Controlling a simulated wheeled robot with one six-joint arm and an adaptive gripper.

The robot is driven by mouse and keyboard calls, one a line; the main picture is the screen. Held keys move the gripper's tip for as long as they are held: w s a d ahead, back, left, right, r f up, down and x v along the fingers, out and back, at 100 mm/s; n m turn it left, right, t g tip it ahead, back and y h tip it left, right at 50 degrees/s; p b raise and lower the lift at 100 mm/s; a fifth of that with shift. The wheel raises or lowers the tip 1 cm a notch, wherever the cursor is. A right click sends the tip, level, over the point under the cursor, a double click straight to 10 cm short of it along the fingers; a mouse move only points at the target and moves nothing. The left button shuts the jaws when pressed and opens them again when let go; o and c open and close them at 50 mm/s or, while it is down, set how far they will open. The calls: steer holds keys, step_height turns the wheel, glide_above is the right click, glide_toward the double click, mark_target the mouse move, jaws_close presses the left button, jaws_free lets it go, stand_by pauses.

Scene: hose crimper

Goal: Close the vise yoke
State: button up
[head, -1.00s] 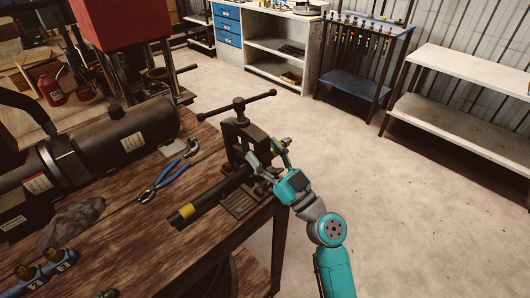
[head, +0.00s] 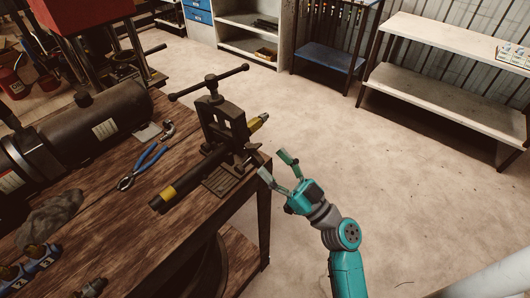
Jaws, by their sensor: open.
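The pipe vise (head: 222,135) stands at the right end of the wooden workbench. Its dark yoke is upright, with a long T-shaped handle bar (head: 210,82) on top. A dark hose with yellow bands (head: 187,177) lies through the vise and sticks out on both sides. My gripper (head: 276,168) is open and empty, right of the vise and past the bench edge. A gap shows between its fingers and the vise. Whether the yoke's latch side is fastened cannot be told at this size.
On the workbench (head: 125,218) lie blue-handled pliers (head: 142,167), a grey rag (head: 52,217) and a large black cylinder (head: 85,132). White shelves (head: 440,85) and a blue rack (head: 328,57) stand along the back wall. The floor (head: 380,170) right of the bench is open.

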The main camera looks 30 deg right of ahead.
steer(key=shift+s+f, duration=0.15)
steer(key=shift+s, duration=0.1)
